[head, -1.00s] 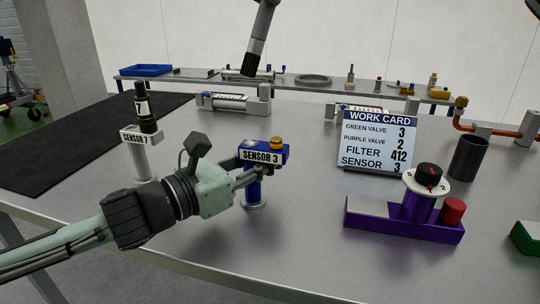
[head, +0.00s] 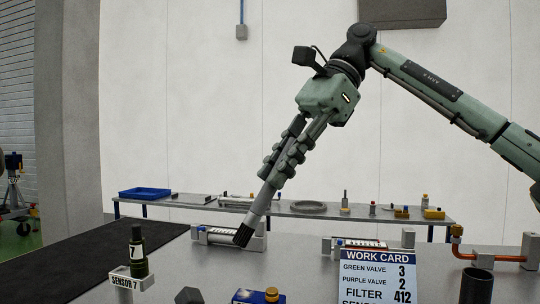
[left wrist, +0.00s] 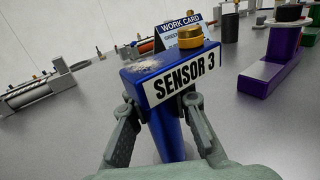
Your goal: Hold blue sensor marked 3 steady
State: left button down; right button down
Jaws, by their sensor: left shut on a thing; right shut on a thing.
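The blue sensor marked 3 (head: 245,297) shows only its top at the bottom edge of the head view. In the left wrist view it stands upright on a blue post, with a "SENSOR 3" label, a brass knob and a pale dusty patch on top. My left gripper (left wrist: 160,108) is shut on it just below the label, one finger on each side. My right gripper (head: 275,178) is shut on a grey-handled brush (head: 259,208) with dark bristles, pointing down and left. The brush is above the table, apart from the sensor.
A work card (head: 377,276) stands right of the sensor, beside a dark cup (head: 477,287). A purple base (left wrist: 275,62) stands behind right in the left wrist view.

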jog(key=shift+s+f, duration=0.2)
jog(key=shift+f, duration=0.35)
jog(key=f, duration=0.3)
jog(key=a+f, duration=0.1)
jog(key=shift+s+f, duration=0.2)
jog(key=shift+s, duration=0.1)
jog(key=shift+w+d+r, duration=0.15)
jog(key=shift+w+d, duration=0.25)
jog(key=shift+d, duration=0.1)
jog(key=shift+f, duration=0.35)
jog(key=shift+f, duration=0.75)
dwell(1.1)
jog(key=shift+w, duration=0.1)
